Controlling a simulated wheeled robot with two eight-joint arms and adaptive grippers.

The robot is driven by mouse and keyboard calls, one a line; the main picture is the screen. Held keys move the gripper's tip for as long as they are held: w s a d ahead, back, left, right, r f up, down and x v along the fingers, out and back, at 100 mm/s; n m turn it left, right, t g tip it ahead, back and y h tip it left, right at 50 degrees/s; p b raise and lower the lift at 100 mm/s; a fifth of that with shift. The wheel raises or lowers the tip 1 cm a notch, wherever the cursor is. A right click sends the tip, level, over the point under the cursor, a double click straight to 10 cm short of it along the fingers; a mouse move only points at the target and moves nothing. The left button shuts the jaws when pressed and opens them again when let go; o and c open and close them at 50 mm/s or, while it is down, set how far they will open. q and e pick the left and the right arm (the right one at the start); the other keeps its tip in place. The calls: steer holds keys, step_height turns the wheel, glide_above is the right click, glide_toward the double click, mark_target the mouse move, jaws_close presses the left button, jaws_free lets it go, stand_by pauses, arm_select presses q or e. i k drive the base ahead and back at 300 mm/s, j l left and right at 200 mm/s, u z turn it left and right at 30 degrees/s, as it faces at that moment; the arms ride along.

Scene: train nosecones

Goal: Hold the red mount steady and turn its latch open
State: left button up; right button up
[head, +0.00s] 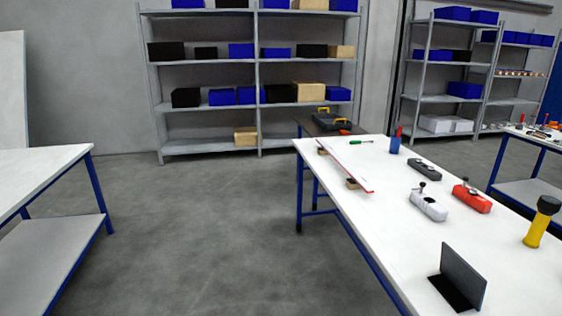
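The red mount (472,198) lies on the white table on the right side of the head view, with a small dark latch (465,182) on its top near the left end. The latch is too small to tell how it is turned. A white mount (428,206) of similar shape, also with a dark latch on top, lies just left of it. A dark grey mount (425,170) lies farther back. Neither of my grippers shows in the head view.
The white table (390,232) also bears a black angle plate (460,277), a yellow flashlight-like object (541,222), a blue cup (395,145) and a long red-edged board (345,166) on blocks. Another table (40,165) stands at the left. Open floor (210,235) lies between them.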

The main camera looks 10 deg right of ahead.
mark_target(465, 178)
steer(key=i+z, duration=0.4)
steer(key=i+j+z, duration=0.15)
steer(key=i+z, duration=0.25)
steer(key=i+j+z, duration=0.55)
steer(key=i+z, duration=0.2)
